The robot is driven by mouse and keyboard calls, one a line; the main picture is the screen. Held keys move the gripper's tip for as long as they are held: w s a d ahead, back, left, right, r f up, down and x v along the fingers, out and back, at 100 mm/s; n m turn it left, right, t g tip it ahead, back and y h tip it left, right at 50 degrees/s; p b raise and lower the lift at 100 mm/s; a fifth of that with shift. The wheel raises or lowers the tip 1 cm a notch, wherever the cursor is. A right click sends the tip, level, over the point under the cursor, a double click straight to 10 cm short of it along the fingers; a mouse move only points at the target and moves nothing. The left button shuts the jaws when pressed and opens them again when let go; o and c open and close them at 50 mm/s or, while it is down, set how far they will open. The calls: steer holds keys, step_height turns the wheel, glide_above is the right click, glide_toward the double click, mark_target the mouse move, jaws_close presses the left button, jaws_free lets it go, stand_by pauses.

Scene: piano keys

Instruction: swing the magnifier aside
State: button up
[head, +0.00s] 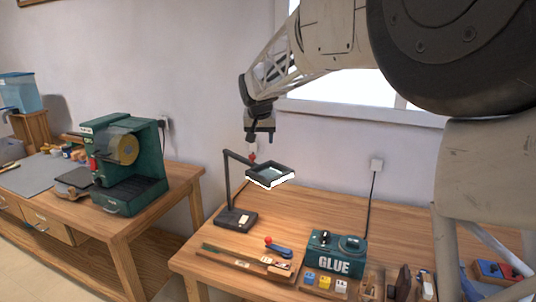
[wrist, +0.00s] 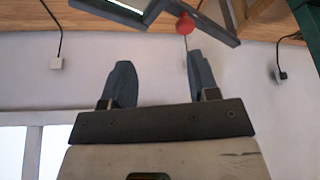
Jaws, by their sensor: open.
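The magnifier (head: 270,174) is a square dark-framed lens on a thin jointed dark arm, rising from a flat black base (head: 228,217) on the right-hand bench. A small red knob (head: 252,155) stands at the frame's back left corner; it also shows in the wrist view (wrist: 185,23). Part of the lens frame (wrist: 125,12) fills the top of the wrist view. My gripper (head: 261,142) points down just above and behind the frame. In the wrist view my gripper (wrist: 162,60) is open and empty, its fingers spread. The knob appears beyond the fingertips, nearer the right finger.
A teal GLUE box (head: 335,254) stands on the bench (head: 205,263), right of the magnifier base. A red-and-blue tool (head: 278,249) and several small items line the front edge. A green machine (head: 125,160) stands on the left bench. The wall and window are behind.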

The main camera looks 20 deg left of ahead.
mark_target(252, 155)
steer(key=a, duration=0.4)
steer(key=shift+w+f, duration=0.25)
steer(key=shift+f, duration=0.15)
steer(key=shift+x, duration=3.9)
steer(key=shift+c, duration=0.3)
jaws_close()
